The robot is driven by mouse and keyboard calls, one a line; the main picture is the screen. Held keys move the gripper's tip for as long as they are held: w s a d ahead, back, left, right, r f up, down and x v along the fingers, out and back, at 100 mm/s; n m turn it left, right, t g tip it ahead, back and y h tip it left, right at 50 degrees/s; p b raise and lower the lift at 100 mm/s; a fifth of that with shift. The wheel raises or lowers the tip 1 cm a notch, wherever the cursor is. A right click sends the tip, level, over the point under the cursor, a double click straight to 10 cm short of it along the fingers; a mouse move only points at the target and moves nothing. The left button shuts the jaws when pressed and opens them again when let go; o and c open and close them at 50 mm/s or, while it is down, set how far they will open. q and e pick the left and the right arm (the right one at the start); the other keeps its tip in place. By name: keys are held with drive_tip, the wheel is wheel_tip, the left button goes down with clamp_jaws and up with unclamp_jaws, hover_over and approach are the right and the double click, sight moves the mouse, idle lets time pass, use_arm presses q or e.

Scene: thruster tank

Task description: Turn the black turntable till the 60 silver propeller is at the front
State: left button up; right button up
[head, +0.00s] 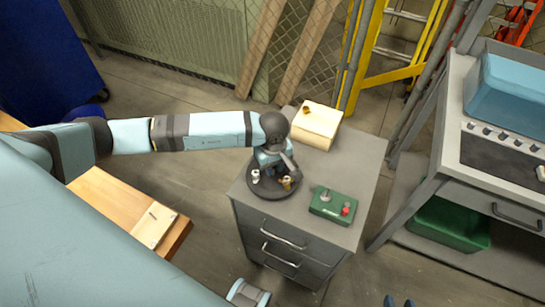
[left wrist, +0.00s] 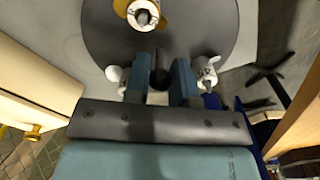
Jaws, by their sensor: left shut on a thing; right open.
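The black turntable (head: 270,194) is a round disc on top of the grey cabinet; it also shows in the left wrist view (left wrist: 100,35). My left gripper (left wrist: 161,78) points down over it and is shut on a black knob (left wrist: 160,77). In the left wrist view, a brass-coloured piece with a pale hub (left wrist: 143,14) is at the top, a white piece (left wrist: 115,73) is left of the fingers, and a silvery piece (left wrist: 207,70) is right. I cannot read a 60 on any. My right gripper (head: 399,301) shows only its blue fingertips, apart and empty.
A green control box (head: 333,206) with a red button stands right of the turntable. A cream box (head: 316,125) with a brass knob stands behind. A grey bench (head: 480,190) is at the right, a wooden surface (head: 110,195) at the left.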

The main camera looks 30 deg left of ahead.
idle(0.3)
use_arm(q)
drive_tip(key=shift+m+b, duration=1.4)
drive_tip(key=shift+m, duration=0.3)
drive_tip(key=shift+f, duration=0.1)
drive_tip(key=shift+w+m+b, duration=0.1)
drive_tip(key=shift+m+b, duration=0.75)
drive_tip(key=shift+m, duration=0.05)
drive_tip(key=shift+m+b, duration=0.7)
drive_tip(key=shift+m, duration=0.1)
drive_tip(key=shift+f, duration=0.1)
drive_tip(key=shift+m+b, duration=1.15)
drive_tip(key=shift+m, duration=0.15)
drive_tip(key=shift+m+b, duration=0.3)
drive_tip(key=shift+m, duration=0.1)
